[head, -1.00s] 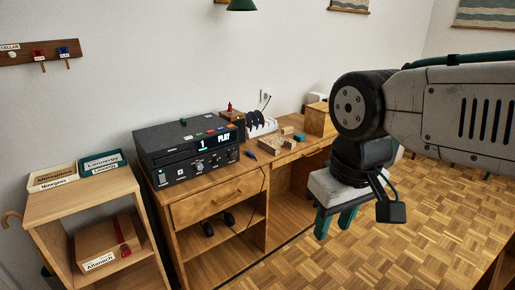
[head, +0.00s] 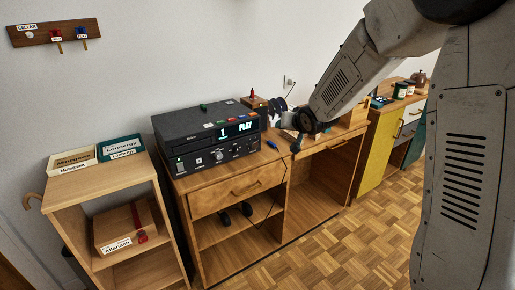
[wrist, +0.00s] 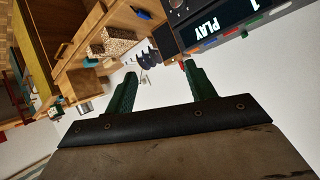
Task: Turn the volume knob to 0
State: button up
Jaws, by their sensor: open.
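The desk (head: 240,190) has open shelves and a drawer. A shelf unit (head: 105,185) with labelled trays stands at the left. A yellow cabinet (head: 380,150) stands at the right. Dark discs (wrist: 145,57) in a rack show near my fingers. The parquet floor in front is clear.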

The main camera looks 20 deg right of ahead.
jog(key=w+a+f+t+y, duration=0.2)
jog(key=w+f+t+y, duration=0.1)
jog(key=w+f, duration=0.55)
jog(key=t+y, duration=0.2)
jog(key=y, duration=0.2)
send_near(255, 145)
jog(key=shift+m, duration=0.3)
jog(key=x, duration=0.8)
jog(key=shift+w+f, duration=0.15)
jog(key=shift+w, duration=0.1)
jog(key=shift+c, duration=0.3)
jog(key=c, duration=0.9)
